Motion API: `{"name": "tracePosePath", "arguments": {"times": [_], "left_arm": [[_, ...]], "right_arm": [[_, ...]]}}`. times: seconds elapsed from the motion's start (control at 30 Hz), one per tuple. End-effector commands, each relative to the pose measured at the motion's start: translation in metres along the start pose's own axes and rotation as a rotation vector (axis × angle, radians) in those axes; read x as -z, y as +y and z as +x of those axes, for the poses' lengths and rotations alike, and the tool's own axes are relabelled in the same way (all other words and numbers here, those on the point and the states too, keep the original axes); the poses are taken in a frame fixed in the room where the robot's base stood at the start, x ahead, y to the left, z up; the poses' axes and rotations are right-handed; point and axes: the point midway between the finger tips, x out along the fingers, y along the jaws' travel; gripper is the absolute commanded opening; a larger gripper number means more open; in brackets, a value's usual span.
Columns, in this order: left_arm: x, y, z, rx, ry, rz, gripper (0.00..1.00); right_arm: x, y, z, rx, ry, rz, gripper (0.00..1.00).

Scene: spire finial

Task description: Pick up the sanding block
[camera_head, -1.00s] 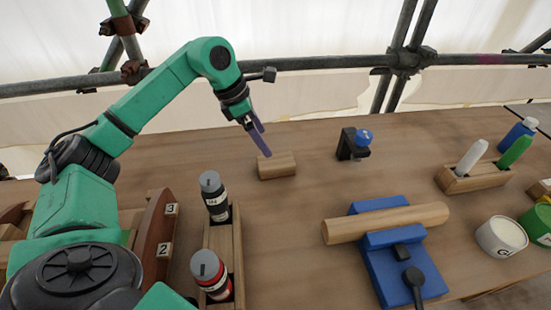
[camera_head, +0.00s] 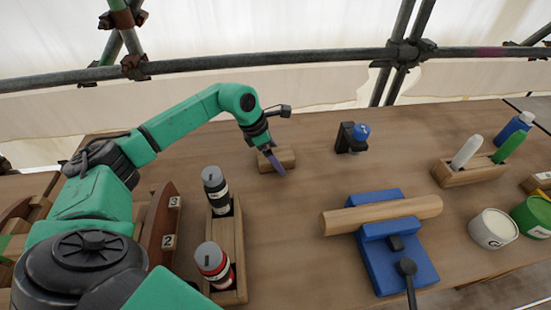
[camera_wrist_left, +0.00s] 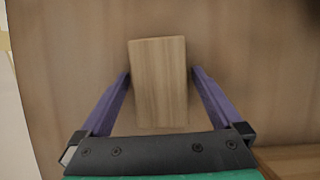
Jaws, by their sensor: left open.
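The sanding block (camera_head: 283,158) is a small rectangular wooden block lying on the workbench, left of centre toward the back in the head view. In the left wrist view the block (camera_wrist_left: 158,82) lies between the two purple fingers of my left gripper (camera_wrist_left: 160,75). The fingers are apart, with a gap on each side of the block. In the head view my left gripper (camera_head: 274,160) is down at the block, and its fingers cover part of it. My right gripper is not in view.
A wooden rack (camera_head: 229,250) with two bottles stands nearer me. A blue clamp stand (camera_head: 400,265) holds a wooden cylinder (camera_head: 380,215) to the right. A black holder with a blue knob (camera_head: 352,138) stands behind. Bench space (camera_head: 300,200) between them is clear.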

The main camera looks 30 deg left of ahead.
Motion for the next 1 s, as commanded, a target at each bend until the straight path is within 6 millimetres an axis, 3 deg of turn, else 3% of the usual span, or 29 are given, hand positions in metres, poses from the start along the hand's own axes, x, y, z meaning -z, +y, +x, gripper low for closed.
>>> {"name": "tracePosePath", "arguments": {"times": [0.47,0.57,0.7,1.0], "left_arm": [[0.0014,0.0,0.0034,0.0,0.0,0.0,1.0],[0.0014,0.0,0.0033,0.0,0.0,0.0,0.69],[0.0014,0.0,0.0033,0.0,0.0,0.0,0.16],[-0.0007,0.0001,-0.0014,0.0,-0.001,0.0,0.13]], "right_arm": [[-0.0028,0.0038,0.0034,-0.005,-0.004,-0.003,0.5],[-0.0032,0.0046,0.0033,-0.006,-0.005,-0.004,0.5],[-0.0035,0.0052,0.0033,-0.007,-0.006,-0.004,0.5],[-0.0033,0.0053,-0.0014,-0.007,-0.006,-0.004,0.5]]}}
